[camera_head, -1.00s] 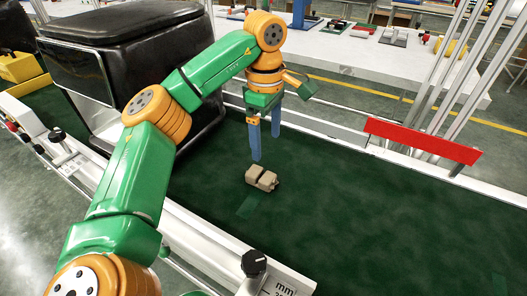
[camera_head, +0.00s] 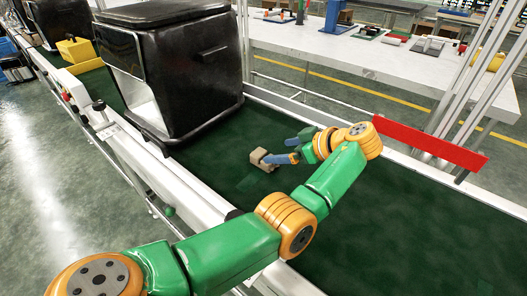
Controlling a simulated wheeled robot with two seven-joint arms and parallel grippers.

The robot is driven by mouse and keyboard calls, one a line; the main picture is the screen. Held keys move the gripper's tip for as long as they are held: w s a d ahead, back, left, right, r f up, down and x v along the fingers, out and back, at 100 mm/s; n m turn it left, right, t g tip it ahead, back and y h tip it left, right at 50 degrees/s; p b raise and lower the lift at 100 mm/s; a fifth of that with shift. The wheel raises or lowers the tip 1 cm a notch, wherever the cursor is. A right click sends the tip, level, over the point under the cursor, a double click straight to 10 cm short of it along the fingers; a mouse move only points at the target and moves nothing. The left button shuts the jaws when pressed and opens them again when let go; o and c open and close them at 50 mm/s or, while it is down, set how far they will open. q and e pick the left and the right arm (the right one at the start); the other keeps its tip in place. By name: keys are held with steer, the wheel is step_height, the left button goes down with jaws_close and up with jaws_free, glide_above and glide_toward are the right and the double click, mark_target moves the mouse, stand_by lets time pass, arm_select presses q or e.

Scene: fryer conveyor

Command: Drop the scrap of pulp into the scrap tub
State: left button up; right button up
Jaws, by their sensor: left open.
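The scrap of pulp (camera_head: 258,155), a small beige-grey lump, lies on the dark green conveyor belt. My left gripper (camera_head: 277,150) is open, its blue fingers pointing left and lying low over the belt. The nearer finger's tip is at the right side of the scrap and overlaps it in the picture; I cannot tell whether they touch. The farther finger ends beyond the scrap, up and to the right. A yellow tub (camera_head: 79,51) stands at the upper left, past the black machine; I cannot tell whether it is the scrap tub. My right gripper is not in view.
A large black box-shaped machine (camera_head: 175,65) stands over the belt to the left of the scrap. A red plate (camera_head: 430,146) is on the far rail at right. A white table (camera_head: 350,55) with parts stands behind. The belt (camera_head: 400,235) at right is clear.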

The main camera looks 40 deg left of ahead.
arm_select(q)
steer(key=shift+g, duration=0.3)
steer(key=x, duration=0.2)
steer(key=p+x, duration=0.1)
steer(key=x, duration=0.4)
steer(key=shift+s+f, duration=0.3)
steer(key=shift+f, duration=0.15)
jaws_close()
steer(key=shift+r+p, duration=0.1)
steer(key=shift+p, duration=0.2)
